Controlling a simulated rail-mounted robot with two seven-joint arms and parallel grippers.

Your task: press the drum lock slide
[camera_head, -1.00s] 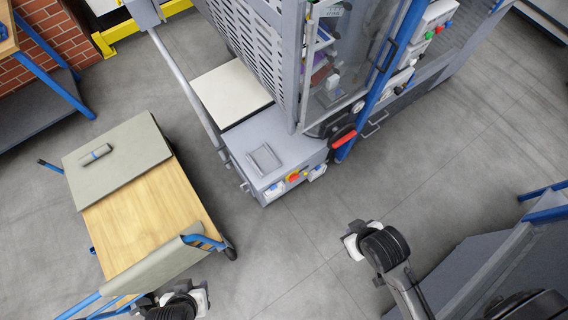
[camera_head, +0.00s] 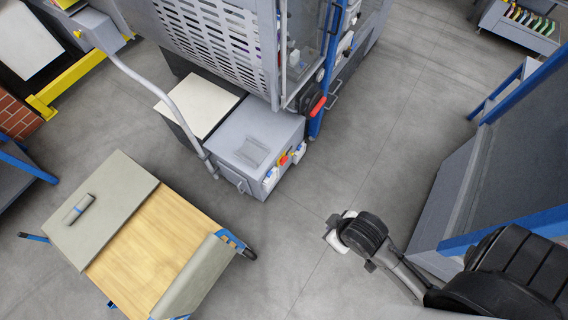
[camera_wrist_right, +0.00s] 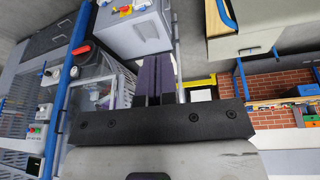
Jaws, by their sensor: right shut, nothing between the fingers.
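The grey machine (camera_head: 222,45) stands at the top centre in the head view. A red handle (camera_head: 317,106) and a dark round part (camera_head: 305,96) sit at its lower corner, beside a blue post. The red handle also shows in the right wrist view (camera_wrist_right: 82,50). I cannot tell which part is the drum lock slide. My right gripper (camera_head: 335,228) is below and apart from the machine, over the floor. In the right wrist view its dark fingers (camera_wrist_right: 157,78) are shut and empty. My left gripper is out of view.
A grey control box (camera_head: 262,150) with coloured buttons juts from the machine. A wooden-topped cart (camera_head: 150,245) with a grey roll on it stands at lower left. A grey, blue-framed structure (camera_head: 510,165) is at right. Floor between them is clear.

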